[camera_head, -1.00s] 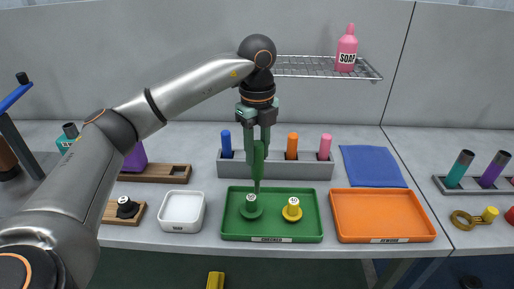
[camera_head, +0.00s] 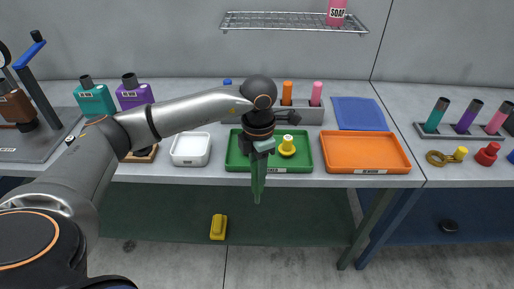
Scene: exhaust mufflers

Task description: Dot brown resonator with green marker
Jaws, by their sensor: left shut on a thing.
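My left gripper (camera_head: 257,150) is shut on the green marker (camera_head: 257,183). The marker hangs tip down in front of the green tray (camera_head: 302,163), past the table's front edge in the view. The brown resonator (camera_head: 13,106) is at the far left, cut by the picture edge. It sits on a dark grey base plate beside a stand with a blue handle (camera_head: 30,53). No green dot can be made out on its visible side. My right gripper is not in view.
Teal (camera_head: 95,102) and purple (camera_head: 134,95) mufflers stand at the back left. A white tray (camera_head: 190,149), a yellow piece (camera_head: 287,146) in the green tray, an orange tray (camera_head: 407,165) and a blue cloth (camera_head: 359,113) line the table. A wire shelf (camera_head: 290,22) hangs above.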

